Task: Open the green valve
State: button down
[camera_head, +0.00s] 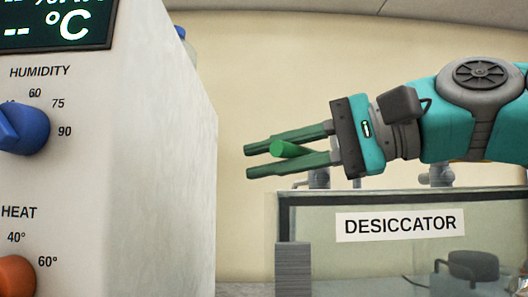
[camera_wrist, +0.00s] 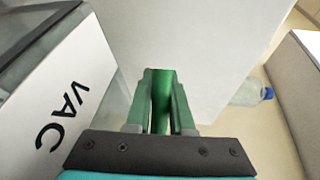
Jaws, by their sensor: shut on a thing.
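The green valve (camera_head: 290,150) shows as a short, bright green bar above the desiccator in the head view. My gripper (camera_head: 249,161) reaches in from the right with its dark green fingers pointing left, one above and one below the bar. In the wrist view the green valve (camera_wrist: 162,100) is a green bar running between my two fingers, and my gripper (camera_wrist: 161,76) is shut on it. The fingers hide part of the valve, and its base is hard to make out.
The desiccator (camera_head: 345,200) has a clear box and stands below my gripper. A white instrument (camera_head: 150,150) with a blue humidity knob (camera_head: 25,128) and an orange heat knob (camera_head: 15,275) fills the left. The wrist view shows a VAC panel (camera_wrist: 85,90) and a bottle (camera_wrist: 250,93).

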aim_at(301, 151)
dwell(0.3)
jog(key=c, duration=0.8)
grip_release()
jog(key=shift+d, duration=0.15)
jog(key=shift+v, duration=3.8)
